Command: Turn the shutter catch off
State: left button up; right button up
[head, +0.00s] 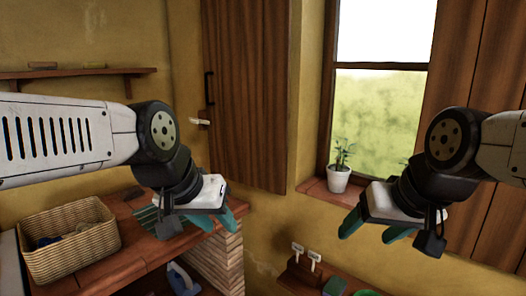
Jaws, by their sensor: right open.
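The shutter catch (201,121) is a small pale lever on a brown mount at the left edge of the brown wooden shutter (247,95). The lever lies roughly level and points left. A black handle (208,88) is just above it. My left gripper (217,220), with teal fingers, is below the catch, over the right end of the counter, apart from the catch; its finger gap is unclear. My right gripper (372,230) is open and empty, in front of the wall below the window, far right of the catch.
A wicker basket (70,240) stands on the brick counter (150,250) at the left. A potted plant (339,178) stands on the sill. A wall shelf (80,73) is upper left. A low shelf with white-tagged items (306,257) is at bottom centre. The wall around the catch is clear.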

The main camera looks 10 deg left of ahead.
aim_at(196, 121)
jog(key=i+j+u, duration=0.2)
jog(key=u, duration=0.2)
jog(key=i+j+u, duration=0.2)
jog(key=u, duration=0.2)
jog(key=i+j+u, duration=0.1)
jog(key=i+u, duration=0.15)
jog(key=u, duration=0.15)
